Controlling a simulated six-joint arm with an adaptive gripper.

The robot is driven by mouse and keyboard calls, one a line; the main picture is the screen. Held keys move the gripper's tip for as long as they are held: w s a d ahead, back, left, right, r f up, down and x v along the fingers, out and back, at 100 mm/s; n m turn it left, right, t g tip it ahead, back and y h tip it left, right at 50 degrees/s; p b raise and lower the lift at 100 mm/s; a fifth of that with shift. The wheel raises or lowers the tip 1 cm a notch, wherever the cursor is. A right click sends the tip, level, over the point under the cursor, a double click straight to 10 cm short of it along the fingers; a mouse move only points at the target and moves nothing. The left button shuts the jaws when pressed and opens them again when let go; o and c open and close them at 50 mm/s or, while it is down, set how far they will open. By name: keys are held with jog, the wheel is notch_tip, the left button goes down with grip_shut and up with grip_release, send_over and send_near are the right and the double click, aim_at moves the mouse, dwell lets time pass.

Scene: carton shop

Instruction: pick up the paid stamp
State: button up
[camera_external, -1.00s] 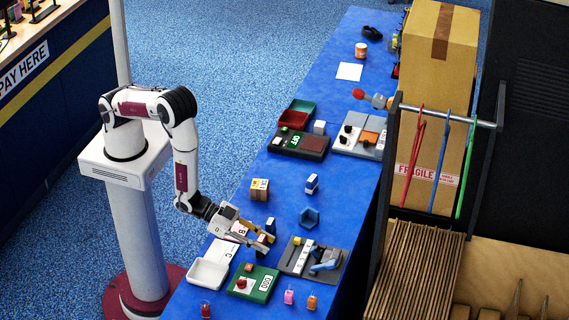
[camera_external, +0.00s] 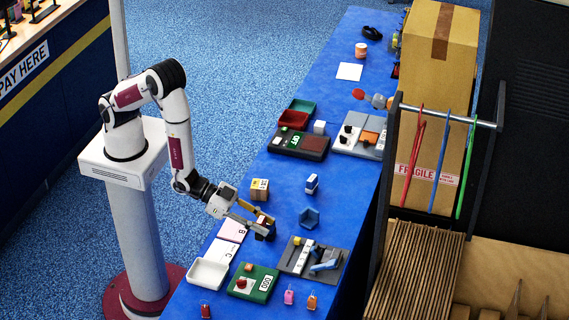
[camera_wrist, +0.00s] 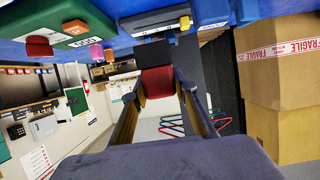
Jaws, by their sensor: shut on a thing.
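My gripper (camera_external: 259,222) is shut on a small stamp (camera_external: 266,232), dark at one end with a red part between the fingers. The stamp appears held above the blue table, near the white cards. In the wrist view my gripper (camera_wrist: 162,88) has one finger on each side of the stamp's red part (camera_wrist: 157,83), and its black block points away from the palm. I cannot read a label on it, so the pictures do not confirm the word paid.
A grey tray (camera_external: 287,266) with a blue-handled tool is just right of my gripper. A green board (camera_external: 240,291) and a white tray (camera_external: 208,274) lie in front.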

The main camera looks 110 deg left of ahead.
jog(key=shift+r, duration=1.1)
